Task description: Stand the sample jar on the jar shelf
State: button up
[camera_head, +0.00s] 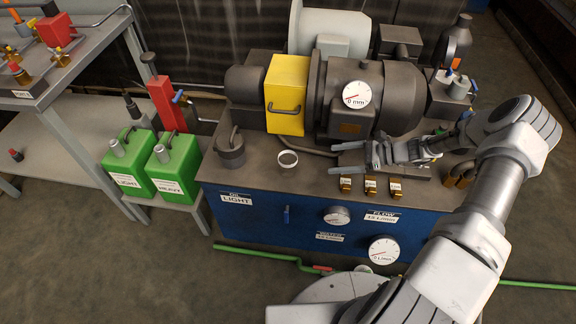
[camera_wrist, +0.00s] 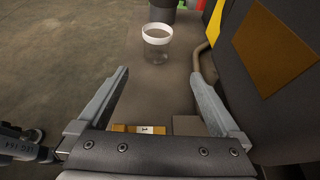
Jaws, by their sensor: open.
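The sample jar (camera_head: 287,160) is a small clear jar with a white rim. It stands upright on the dark top of the blue machine bench, left of my gripper (camera_head: 345,160). In the wrist view the jar (camera_wrist: 157,45) stands beyond the fingertips, roughly in line with the gap between them. My gripper (camera_wrist: 160,76) is open and empty, low over the bench top, with the jar apart from both fingers. I cannot tell for sure which surface is the jar shelf; no label for it is readable.
A yellow block (camera_head: 287,94) and a dark motor (camera_head: 375,95) stand behind the jar. A dark pot (camera_head: 230,150) is to its left. Small brass blocks (camera_head: 370,187) line the front edge. Green cans (camera_head: 174,168) and a grey rack (camera_head: 70,75) are at left.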

aim_at(296, 164)
jog(key=b+x, duration=0.2)
jog(key=x, duration=0.9)
jog(key=shift+a+f, duration=0.15)
jog(key=shift+a, duration=0.1)
jog(key=x, duration=0.1)
jog(key=b+x, duration=0.1)
jog(key=x, duration=0.2)
jog(key=shift+s+a, duration=0.2)
jog(key=shift+s, duration=0.1)
jog(key=shift+w+a+f, duration=0.15)
jog(key=shift+a, duration=0.35)
jog(key=c, duration=1.5)
